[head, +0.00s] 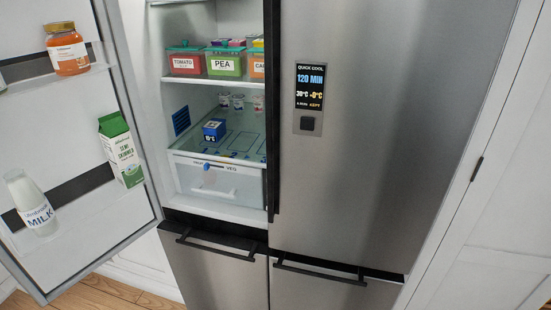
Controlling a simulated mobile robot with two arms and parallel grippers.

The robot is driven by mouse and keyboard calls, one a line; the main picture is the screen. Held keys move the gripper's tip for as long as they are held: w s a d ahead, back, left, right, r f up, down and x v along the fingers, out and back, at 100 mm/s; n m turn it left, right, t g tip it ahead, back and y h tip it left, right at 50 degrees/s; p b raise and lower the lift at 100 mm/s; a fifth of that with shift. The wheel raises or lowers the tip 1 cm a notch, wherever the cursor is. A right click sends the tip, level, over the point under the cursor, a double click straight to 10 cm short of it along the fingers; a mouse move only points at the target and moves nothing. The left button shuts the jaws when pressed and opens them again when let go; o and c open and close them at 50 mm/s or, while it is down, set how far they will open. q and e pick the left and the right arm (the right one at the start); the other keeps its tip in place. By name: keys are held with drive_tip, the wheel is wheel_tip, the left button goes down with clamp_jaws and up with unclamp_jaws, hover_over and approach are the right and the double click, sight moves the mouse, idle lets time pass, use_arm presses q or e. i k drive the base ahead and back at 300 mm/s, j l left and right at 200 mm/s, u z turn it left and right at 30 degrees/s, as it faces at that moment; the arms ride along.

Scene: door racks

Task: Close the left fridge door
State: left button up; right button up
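The left fridge door (75,120) stands wide open at the left of the head view, its white inner side facing me. Its shelves hold an orange jar (67,49), a green and white carton (120,149) and a milk bottle (32,203). The fridge (217,118) shows its open left compartment, with the shelves and a clear drawer (218,182) visible. The left door's outer face and its handle are hidden. Neither of my grippers shows in this view.
The right fridge door (385,130) is shut and carries a display panel (310,98). Lower drawers with dark handles (215,249) are shut below. Labelled boxes (223,63) stand inside. Wooden floor (105,295) shows at bottom left. A white wall panel (495,190) stands at right.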

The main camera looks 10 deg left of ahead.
sight(49, 123)
drive_tip(key=k+j, duration=0.15)
drive_tip(key=j, duration=0.25)
drive_tip(key=k+j+z, duration=0.1)
drive_tip(key=j, duration=0.3)
drive_tip(key=k+j, duration=0.25)
drive_tip(key=j, duration=0.15)
